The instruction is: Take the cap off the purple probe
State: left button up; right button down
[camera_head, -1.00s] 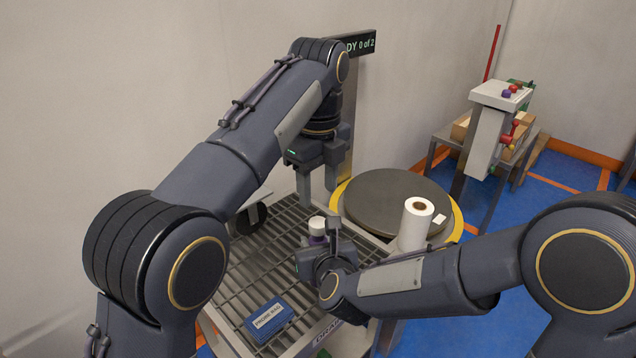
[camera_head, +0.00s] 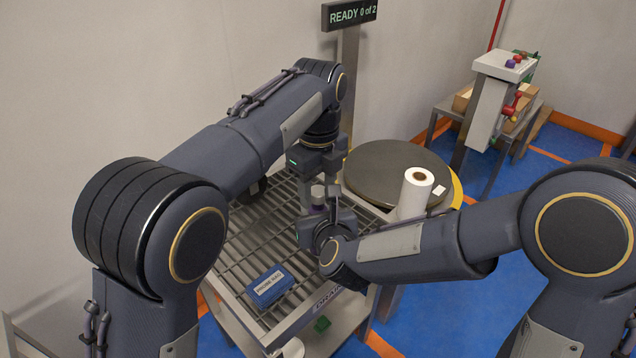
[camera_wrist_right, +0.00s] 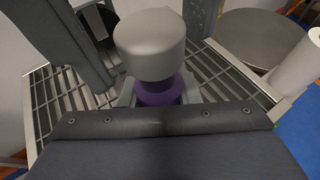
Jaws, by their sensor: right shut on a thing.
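The purple probe (camera_wrist_right: 158,90) stands upright in the right wrist view with a pale grey-white cap (camera_wrist_right: 150,42) on its top. In the head view the cap (camera_head: 318,191) shows small, with a little purple of the probe (camera_head: 317,207) below it. My right gripper (camera_head: 318,213) is shut on the probe below the cap, above the slatted rack. My left gripper (camera_head: 319,190) points down from above, open, with a finger on either side of the cap. In the right wrist view its dark fingers flank the cap with gaps, so they do not appear to touch it.
The slatted metal rack (camera_head: 262,240) lies under both grippers and bears a blue labelled pack (camera_head: 270,286). A white paper roll (camera_head: 414,195) and a round dark plate (camera_head: 385,165) stand close on the right. A sign (camera_head: 349,13) on a post reads "READY 0 of 2".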

pick_arm(q)
grip_shut()
jog(key=n, duration=0.3)
jog(key=shift+o, duration=0.2)
grip_release()
dwell(0.4)
